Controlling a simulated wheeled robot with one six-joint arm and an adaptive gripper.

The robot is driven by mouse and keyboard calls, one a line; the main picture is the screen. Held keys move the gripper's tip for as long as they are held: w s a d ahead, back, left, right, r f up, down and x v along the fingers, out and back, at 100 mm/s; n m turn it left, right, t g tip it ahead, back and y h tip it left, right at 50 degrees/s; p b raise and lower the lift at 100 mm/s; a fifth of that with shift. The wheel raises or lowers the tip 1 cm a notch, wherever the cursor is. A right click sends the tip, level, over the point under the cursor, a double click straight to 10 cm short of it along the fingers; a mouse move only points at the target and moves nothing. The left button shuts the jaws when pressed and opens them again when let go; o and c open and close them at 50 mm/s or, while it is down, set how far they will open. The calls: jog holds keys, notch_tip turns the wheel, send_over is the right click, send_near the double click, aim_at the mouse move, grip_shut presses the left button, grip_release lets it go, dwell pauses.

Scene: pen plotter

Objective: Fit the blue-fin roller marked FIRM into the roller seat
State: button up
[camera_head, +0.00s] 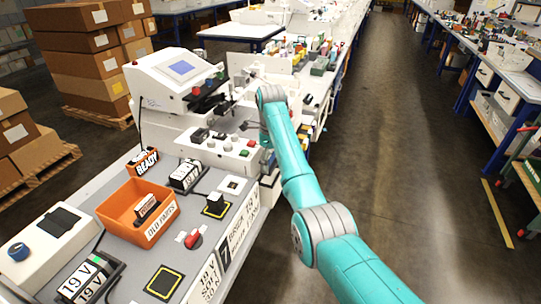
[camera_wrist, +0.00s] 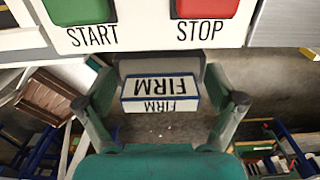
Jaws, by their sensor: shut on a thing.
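My gripper (camera_wrist: 160,92) is shut on a white block-like part with blue edges, the roller marked FIRM (camera_wrist: 160,88), with the lettering upside down in the wrist view. The fingers hold it from its left and right sides. In the head view my arm reaches to the white pen plotter (camera_head: 160,84), and the gripper and roller are hidden or too small to tell there. I cannot make out the roller seat in either view.
In the wrist view, a green START button (camera_wrist: 78,10) and a red STOP button (camera_wrist: 207,12) sit just beyond the roller. An orange OLD PARTS bin (camera_head: 117,214) holding a small part, and an orange READY holder (camera_head: 146,161), stand on the grey bench. The aisle floor (camera_head: 400,130) is clear.

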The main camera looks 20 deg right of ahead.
aim_at(270, 169)
jog(key=shift+f, duration=0.9)
jog(key=shift+f, duration=1.15)
dwell(0.8)
jog(key=o, duration=1)
jog(key=shift+c, duration=0.2)
jog(key=shift+r, duration=0.15)
notch_tip(270, 169, up, 7)
jog(key=shift+r, duration=0.15)
